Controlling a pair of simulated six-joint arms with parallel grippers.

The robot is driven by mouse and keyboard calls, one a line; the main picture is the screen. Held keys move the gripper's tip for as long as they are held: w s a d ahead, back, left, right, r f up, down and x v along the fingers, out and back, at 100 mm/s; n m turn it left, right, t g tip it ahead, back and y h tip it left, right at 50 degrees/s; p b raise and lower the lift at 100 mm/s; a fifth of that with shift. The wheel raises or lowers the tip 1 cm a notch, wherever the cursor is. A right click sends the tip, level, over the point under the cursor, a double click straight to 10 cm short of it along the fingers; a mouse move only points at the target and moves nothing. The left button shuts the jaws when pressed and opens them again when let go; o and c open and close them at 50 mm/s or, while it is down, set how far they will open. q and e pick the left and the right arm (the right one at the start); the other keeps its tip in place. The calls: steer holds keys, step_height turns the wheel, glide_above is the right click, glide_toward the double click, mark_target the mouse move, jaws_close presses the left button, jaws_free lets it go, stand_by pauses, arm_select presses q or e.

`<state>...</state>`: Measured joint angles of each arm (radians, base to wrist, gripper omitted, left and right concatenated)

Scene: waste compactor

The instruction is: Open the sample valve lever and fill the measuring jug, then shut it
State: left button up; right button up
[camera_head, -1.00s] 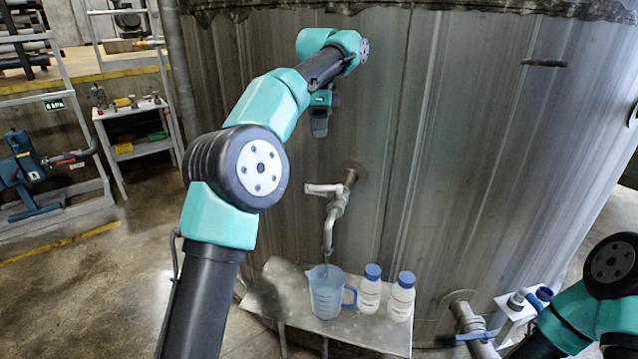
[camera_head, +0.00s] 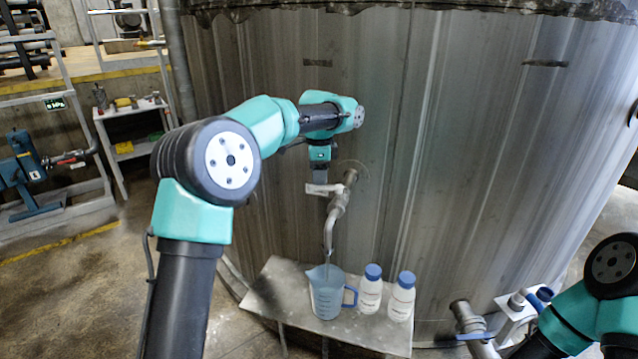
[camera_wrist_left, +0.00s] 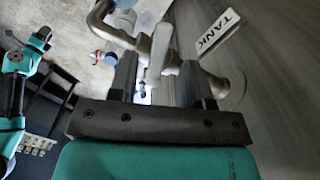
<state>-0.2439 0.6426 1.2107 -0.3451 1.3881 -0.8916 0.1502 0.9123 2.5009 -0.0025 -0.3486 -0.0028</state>
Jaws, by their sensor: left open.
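The sample valve (camera_head: 338,205) sticks out of the tank wall, with a bent spout pointing down. Its pale lever (camera_head: 323,189) lies roughly level, pointing left across the pipe. My left gripper (camera_head: 319,178) is open, pointing down just above the lever. In the left wrist view the lever (camera_wrist_left: 158,55) shows between the spread fingers of my left gripper (camera_wrist_left: 158,80); I cannot tell whether they touch it. The clear bluish measuring jug (camera_head: 327,295) stands upright under the spout; I cannot tell its liquid level. My right gripper is out of view.
Two white bottles with blue caps, the nearer-to-jug one (camera_head: 370,290) and another (camera_head: 401,298), stand right of the jug on a metal shelf (camera_head: 275,290). The tank wall (camera_head: 450,150) is close behind. A blue-handled valve (camera_head: 470,325) is at lower right.

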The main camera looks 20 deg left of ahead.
mark_target(326, 190)
arm_select(q)
steer(key=shift+f, duration=1.5)
jaws_close()
